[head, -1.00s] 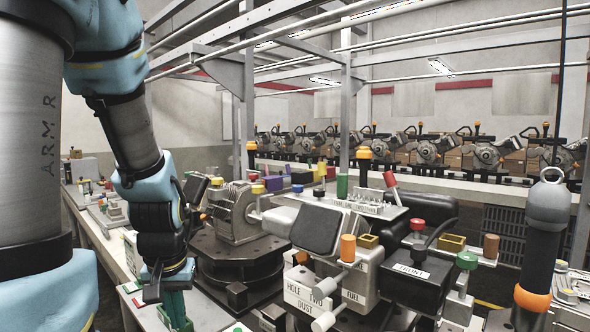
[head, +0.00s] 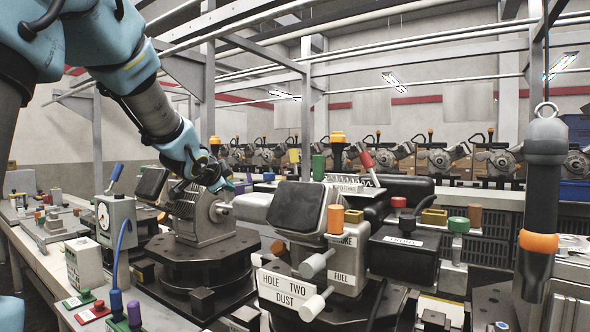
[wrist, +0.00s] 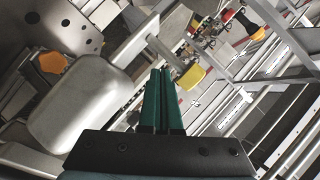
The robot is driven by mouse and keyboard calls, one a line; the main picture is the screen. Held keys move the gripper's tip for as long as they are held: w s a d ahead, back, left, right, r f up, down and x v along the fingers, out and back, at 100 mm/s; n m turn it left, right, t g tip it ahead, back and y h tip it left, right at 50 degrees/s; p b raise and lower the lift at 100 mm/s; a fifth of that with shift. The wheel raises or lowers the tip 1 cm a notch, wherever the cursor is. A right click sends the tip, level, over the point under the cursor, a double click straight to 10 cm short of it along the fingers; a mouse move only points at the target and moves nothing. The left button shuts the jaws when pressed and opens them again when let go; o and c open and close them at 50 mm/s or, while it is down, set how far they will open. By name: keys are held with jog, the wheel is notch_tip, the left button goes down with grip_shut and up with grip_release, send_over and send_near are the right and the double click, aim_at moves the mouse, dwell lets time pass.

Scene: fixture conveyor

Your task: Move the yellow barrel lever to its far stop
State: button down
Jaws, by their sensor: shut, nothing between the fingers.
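In the wrist view, a yellow barrel (wrist: 189,77) sits on the end of a short metal rod (wrist: 166,51) that comes off a grey plate. My gripper (wrist: 163,74) has its green fingers pressed together with nothing between them. The fingertips appear just left of the barrel; I cannot tell whether they touch it. In the head view, my gripper (head: 240,188) is over the right side of the grey machine block (head: 200,217) on a dark round base. I cannot pick out the yellow barrel for sure there, as my gripper and wrist cover much of that spot.
A blue-handled lever box (head: 116,222) is at left. A thick hanging grey tool (head: 540,200) is at far right.

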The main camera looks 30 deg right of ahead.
aim_at(297, 153)
jog(key=s+d+r+m+g+h+b, duration=0.1)
jog(key=s+d+r+m+h+b, duration=0.15)
jog(key=d+r+m+h, duration=0.4)
jog(key=s+d+r+m+g+h+b, duration=0.1)
jog(key=s+d+r+m, duration=0.15)
jog(key=d, duration=0.65)
jog(key=shift+m+y, duration=0.25)
jog(key=shift+m, duration=0.05)
jog(key=w+d+p, duration=0.1)
jog(key=w+d, duration=0.1)
jog(key=w+d+p, duration=0.2)
jog(key=w, duration=0.1)
jog(key=w+d+p, duration=0.1)
jog(key=w+d, duration=0.2)
jog(key=shift+d+f+p, duration=0.1)
jog(key=shift+f+p, duration=0.15)
jog(key=shift+p, duration=0.15)
jog(key=shift+w+f, duration=0.25)
jog(key=shift+w, duration=0.2)
